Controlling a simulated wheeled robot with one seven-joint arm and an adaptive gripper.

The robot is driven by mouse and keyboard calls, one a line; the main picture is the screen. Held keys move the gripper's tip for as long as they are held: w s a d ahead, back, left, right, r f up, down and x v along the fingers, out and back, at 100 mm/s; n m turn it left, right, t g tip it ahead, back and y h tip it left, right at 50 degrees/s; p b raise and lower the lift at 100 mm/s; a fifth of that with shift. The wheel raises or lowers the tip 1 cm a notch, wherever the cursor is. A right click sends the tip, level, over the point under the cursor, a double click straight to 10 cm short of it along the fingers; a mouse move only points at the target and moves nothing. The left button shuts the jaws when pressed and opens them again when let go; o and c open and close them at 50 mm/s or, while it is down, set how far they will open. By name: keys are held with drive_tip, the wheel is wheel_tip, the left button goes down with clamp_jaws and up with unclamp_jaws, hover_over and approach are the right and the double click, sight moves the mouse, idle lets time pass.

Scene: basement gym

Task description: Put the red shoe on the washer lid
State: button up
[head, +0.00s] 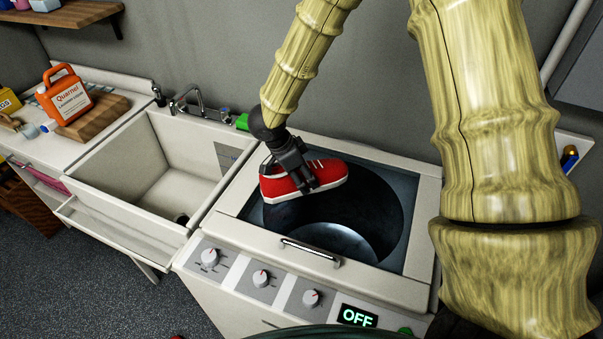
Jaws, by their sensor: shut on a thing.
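The red shoe (329,173) has a white sole edge and pale laces. My gripper (306,184) is shut on it from above, around its middle. The shoe hangs level over the back left part of the washer's top opening. The washer (419,287) is a white top loader with knobs and an OFF display on its front panel. Its lid (384,253) appears to be a dark see-through panel with a metal handle (310,253) at the front. The round drum shows below it. I cannot tell whether the shoe touches the lid.
A white sink basin (150,206) with a faucet (190,98) adjoins the washer on the left. An orange detergent jug (66,97) stands on a wooden board on the far left counter. A green object (242,121) sits behind the washer's left corner. My arm fills the right side.

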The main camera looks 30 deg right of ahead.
drive_tip(key=shift+f, duration=0.15)
drive_tip(key=shift+s+f, duration=0.1)
drive_tip(key=o, duration=1.2)
drive_tip(key=b+v, duration=0.2)
drive_tip(key=v, duration=1)
